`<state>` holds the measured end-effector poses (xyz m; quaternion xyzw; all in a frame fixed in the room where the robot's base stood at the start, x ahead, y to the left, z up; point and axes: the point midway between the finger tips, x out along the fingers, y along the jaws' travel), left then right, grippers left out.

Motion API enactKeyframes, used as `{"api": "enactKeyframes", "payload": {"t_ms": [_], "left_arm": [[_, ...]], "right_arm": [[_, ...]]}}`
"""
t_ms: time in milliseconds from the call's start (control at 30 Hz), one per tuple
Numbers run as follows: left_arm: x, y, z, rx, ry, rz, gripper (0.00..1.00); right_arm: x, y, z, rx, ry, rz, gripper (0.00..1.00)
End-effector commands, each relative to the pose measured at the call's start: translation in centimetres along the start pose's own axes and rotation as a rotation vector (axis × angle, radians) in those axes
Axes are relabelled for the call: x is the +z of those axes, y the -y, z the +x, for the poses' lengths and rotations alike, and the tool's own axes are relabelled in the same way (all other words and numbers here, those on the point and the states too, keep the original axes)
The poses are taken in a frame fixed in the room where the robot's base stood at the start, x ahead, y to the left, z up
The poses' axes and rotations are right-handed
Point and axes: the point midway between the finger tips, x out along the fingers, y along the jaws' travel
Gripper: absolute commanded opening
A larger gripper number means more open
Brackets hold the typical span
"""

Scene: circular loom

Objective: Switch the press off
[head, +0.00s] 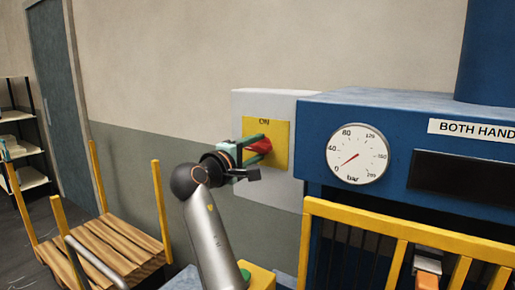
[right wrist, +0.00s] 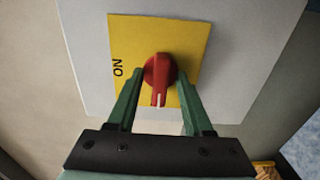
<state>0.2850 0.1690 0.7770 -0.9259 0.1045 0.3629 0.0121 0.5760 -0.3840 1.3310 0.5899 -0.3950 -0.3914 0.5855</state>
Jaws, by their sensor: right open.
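The press's red rotary switch (head: 259,145) sits on a yellow plate (head: 280,128) on a pale grey box. The plate reads "ON" at its top. In the right wrist view the red switch (right wrist: 159,78) stands between the green fingers, its pale pointer mark at the lower end. My right gripper (head: 256,150) is open around the switch, one finger on each side, with gaps visible between fingers and handle. The blue press (head: 310,125) stands to the right, with a round gauge (head: 357,154) whose red needle points to the lower left. My left gripper is not in view.
A yellow guard rail (head: 400,226) runs in front of the press. A green button on a yellow box (head: 262,278) is below my right arm. A wooden cart with yellow posts (head: 118,245) and a shelf (head: 25,140) stand at left.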

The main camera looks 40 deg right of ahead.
Motion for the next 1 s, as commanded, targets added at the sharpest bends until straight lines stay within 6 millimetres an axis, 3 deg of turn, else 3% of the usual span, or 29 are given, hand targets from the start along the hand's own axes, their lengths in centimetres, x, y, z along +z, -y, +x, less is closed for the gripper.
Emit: {"api": "enactKeyframes", "payload": {"t_ms": [500,1000], "left_arm": [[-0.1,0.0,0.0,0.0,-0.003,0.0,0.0],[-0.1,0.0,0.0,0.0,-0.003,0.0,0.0]], "right_arm": [[-0.1,0.0,-6.6,0.0,-0.002,0.0,0.53],[0.0,0.0,-7.0,0.0,-0.001,0.001,0.53]]}}
